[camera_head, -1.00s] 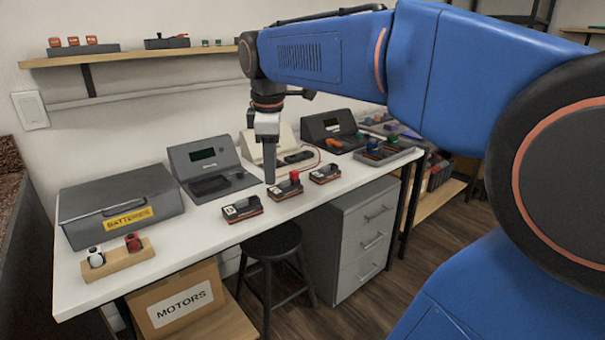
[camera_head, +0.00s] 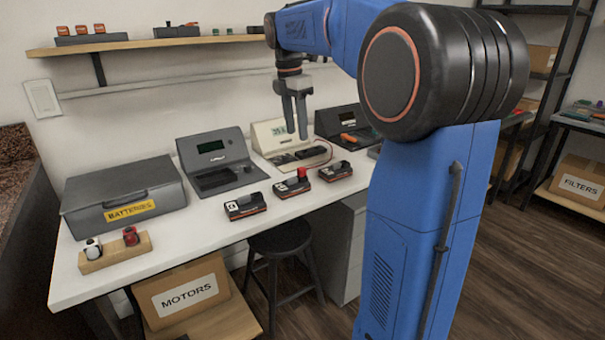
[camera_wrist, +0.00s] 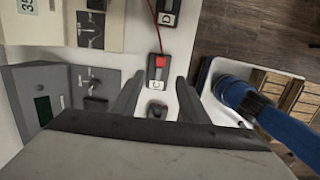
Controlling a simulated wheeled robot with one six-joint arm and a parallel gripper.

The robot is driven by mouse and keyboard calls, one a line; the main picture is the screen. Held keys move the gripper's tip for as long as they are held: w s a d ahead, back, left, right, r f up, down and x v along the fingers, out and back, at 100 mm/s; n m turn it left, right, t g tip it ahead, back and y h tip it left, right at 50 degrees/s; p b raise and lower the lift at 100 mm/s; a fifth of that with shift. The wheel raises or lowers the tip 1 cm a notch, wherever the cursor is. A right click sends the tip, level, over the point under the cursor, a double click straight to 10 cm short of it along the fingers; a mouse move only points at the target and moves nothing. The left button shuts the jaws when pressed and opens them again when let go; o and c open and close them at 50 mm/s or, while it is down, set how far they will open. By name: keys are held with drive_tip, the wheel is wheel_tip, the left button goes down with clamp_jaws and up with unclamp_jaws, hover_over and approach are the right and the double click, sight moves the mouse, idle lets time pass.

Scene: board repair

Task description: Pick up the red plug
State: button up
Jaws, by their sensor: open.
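A red plug (camera_head: 302,173) stands upright on the middle one of three dark block-like units (camera_head: 292,187) on the white bench. It also shows in the wrist view as a red square (camera_wrist: 160,62) on the unit marked C. My gripper (camera_head: 297,134) is open and empty, raised above the bench behind the units. In the wrist view the fingers (camera_wrist: 161,77) sit apart, with the red plug showing between and just beyond their tips. Another red piece (camera_head: 131,236) stands in a wooden holder (camera_head: 112,256) at the bench's front left, beside a white one.
A grey batteries case (camera_head: 125,195) and a grey device with a screen (camera_head: 215,160) stand left. A beige meter (camera_head: 277,138) with a red wire (camera_head: 328,150) is close to my gripper. A black stool (camera_head: 280,238) stands before the bench; its front strip is mostly clear.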

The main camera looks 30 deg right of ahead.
sight(301, 168)
drive_tip(key=f, duration=0.4)
drive_tip(key=d+f, duration=0.1)
drive_tip(key=f, duration=0.7)
drive_tip(key=shift+d+f, duration=0.2)
drive_tip(key=shift+f, duration=0.2)
drive_tip(key=shift+c, duration=0.3)
clamp_jaws()
